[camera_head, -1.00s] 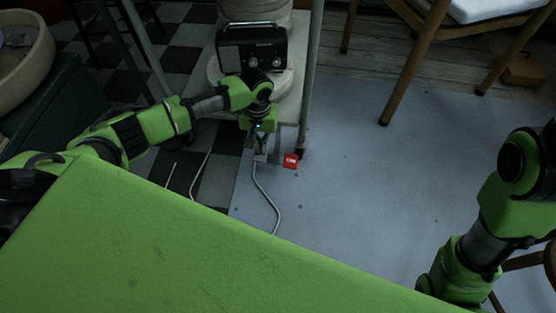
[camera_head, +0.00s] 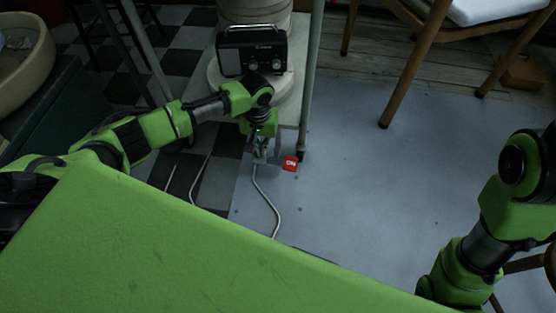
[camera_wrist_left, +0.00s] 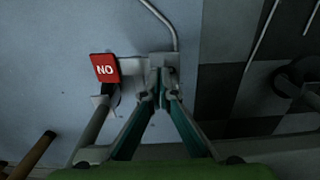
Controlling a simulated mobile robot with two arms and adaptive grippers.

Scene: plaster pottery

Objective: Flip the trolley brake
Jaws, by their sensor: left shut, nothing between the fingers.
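The trolley (camera_head: 311,80) stands at the top middle of the head view. A small red tag with white letters (camera_head: 290,163) sits low at its near corner, next to a caster. My left gripper (camera_head: 261,157) points down beside the tag. Its fingers (camera_wrist_left: 160,92) are shut on nothing, with the tips at the bracket; I cannot tell whether they touch it. My right arm (camera_head: 482,225) is at the right, its gripper out of view.
A radio (camera_head: 252,50) stands on the trolley in front of a pale round pot. A wooden chair (camera_head: 410,75) stands at the upper right. The grey floor (camera_head: 365,190) right of the trolley is clear.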

